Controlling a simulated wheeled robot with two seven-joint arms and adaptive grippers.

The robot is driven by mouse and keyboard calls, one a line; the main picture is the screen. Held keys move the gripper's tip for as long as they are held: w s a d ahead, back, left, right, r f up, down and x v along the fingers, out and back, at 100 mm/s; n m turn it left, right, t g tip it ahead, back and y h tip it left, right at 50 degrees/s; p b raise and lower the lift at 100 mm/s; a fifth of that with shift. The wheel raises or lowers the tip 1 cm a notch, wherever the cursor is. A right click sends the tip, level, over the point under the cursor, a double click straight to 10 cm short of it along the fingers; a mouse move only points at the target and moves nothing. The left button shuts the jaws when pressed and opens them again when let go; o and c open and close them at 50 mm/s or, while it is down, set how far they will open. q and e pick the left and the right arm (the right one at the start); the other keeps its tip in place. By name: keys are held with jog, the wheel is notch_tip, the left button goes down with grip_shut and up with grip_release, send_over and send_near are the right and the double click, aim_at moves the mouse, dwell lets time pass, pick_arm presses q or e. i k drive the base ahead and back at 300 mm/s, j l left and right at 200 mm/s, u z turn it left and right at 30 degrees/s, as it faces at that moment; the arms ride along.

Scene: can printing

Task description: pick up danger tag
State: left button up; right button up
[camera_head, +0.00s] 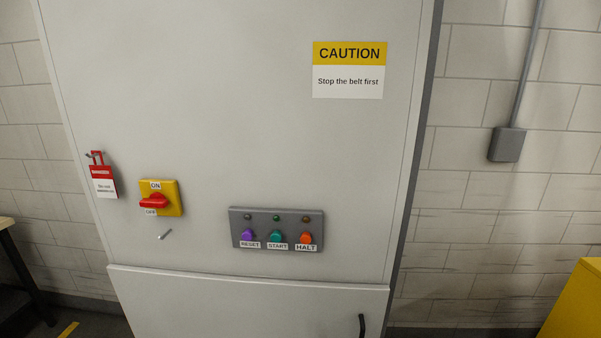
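The danger tag (104,182) is a small red and white tag with a red loop at its top. It hangs from a dark hook (95,157) near the left edge of the grey cabinet (220,110), in the head view. Its small print is too fine to read. Neither of my grippers shows in this view, so nothing of mine is seen near the tag.
Right of the tag are a yellow switch plate with a red knob (154,201) and a small peg (165,235) below it. A button panel (277,230) sits mid-cabinet. A table edge (8,223) is at left, a yellow object (575,300) at right.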

aim_at(103, 175)
jog(key=u, duration=1.3)
